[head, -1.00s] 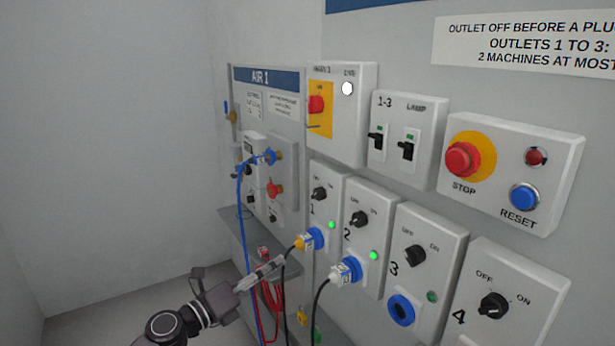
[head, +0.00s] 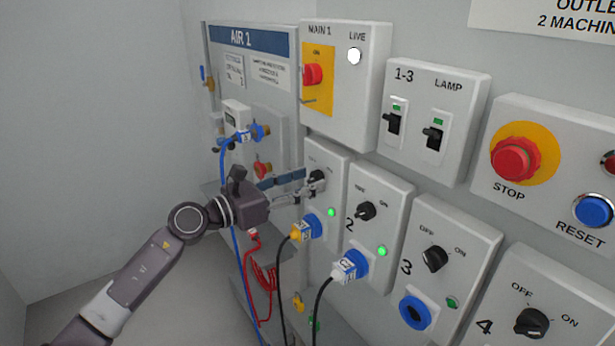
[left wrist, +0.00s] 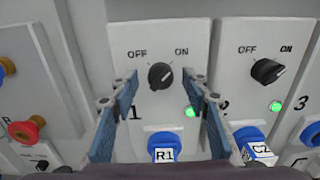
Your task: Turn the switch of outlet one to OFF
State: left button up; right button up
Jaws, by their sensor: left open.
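The outlet one switch is a black rotary knob (left wrist: 160,76) on a pale box, with OFF at its upper left and ON at its upper right. Its pointer appears turned toward ON. A green lamp (left wrist: 191,112) glows below it. A blue plug marked R1 (left wrist: 163,147) sits in the socket underneath. My left gripper (left wrist: 160,83) is open, with one finger on each side of the knob; contact cannot be told. In the head view my left gripper (head: 304,187) is at the outlet one box and partly covers the knob. My right gripper is not in view.
Outlet two's knob (head: 365,211) and lit lamp (head: 382,251) are close on the right. Outlet three's knob (head: 434,258) is further right. The main switch box (head: 345,90) is above.

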pick_arm(q)
jog(key=shift+w+d, duration=0.25)
jog(key=shift+d, duration=0.15)
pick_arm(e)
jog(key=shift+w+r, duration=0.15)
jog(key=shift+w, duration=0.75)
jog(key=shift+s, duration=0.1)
pick_arm(q)
jog(key=c, duration=1.2)
jog(key=shift+o, duration=0.2)
jog(key=shift+r, duration=0.1)
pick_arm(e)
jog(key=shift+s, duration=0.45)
